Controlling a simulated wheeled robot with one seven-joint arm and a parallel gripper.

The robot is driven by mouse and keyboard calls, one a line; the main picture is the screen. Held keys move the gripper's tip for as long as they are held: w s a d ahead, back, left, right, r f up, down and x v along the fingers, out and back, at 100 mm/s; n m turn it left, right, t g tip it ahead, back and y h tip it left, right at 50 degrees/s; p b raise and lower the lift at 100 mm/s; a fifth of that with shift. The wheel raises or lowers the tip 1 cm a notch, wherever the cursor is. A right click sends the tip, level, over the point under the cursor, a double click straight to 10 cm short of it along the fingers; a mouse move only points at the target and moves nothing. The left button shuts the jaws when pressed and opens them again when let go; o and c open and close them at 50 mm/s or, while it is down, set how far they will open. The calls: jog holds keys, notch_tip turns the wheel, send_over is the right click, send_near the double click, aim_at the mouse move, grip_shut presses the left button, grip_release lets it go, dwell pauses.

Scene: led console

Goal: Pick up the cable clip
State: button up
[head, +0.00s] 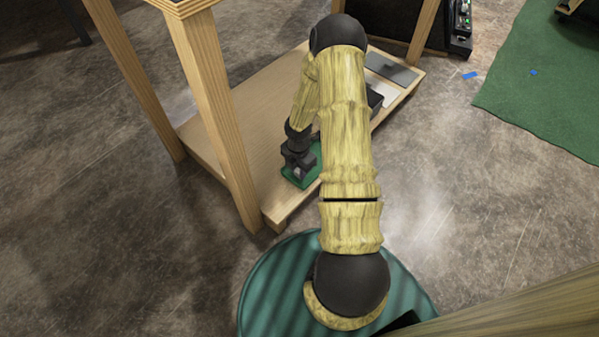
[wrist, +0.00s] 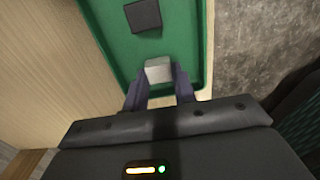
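In the wrist view, a small light grey block (wrist: 158,69) is in a green tray (wrist: 200,50), between the tips of my gripper (wrist: 160,80). The two dark fingers are apart, one on each side of the block; I cannot tell whether they touch it. A dark square piece (wrist: 144,16) lies farther up in the same tray. No label shows which piece is the cable clip. In the head view, my gripper (head: 303,166) points down over the green tray (head: 290,179), and the pieces in it are hidden.
The tray is on the low wooden shelf (head: 255,125) of a bench. A wooden leg (head: 215,110) stands left of my gripper. A dark box (head: 374,101) and a grey panel (head: 392,70) are farther back. A green round surface (head: 270,295) is in front.

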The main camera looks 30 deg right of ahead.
aim_at(298, 172)
jog(key=shift+c, duration=0.6)
jog(key=shift+r, duration=0.1)
notch_tip(298, 172, up, 10)
jog(key=p, duration=0.7)
dwell(0.4)
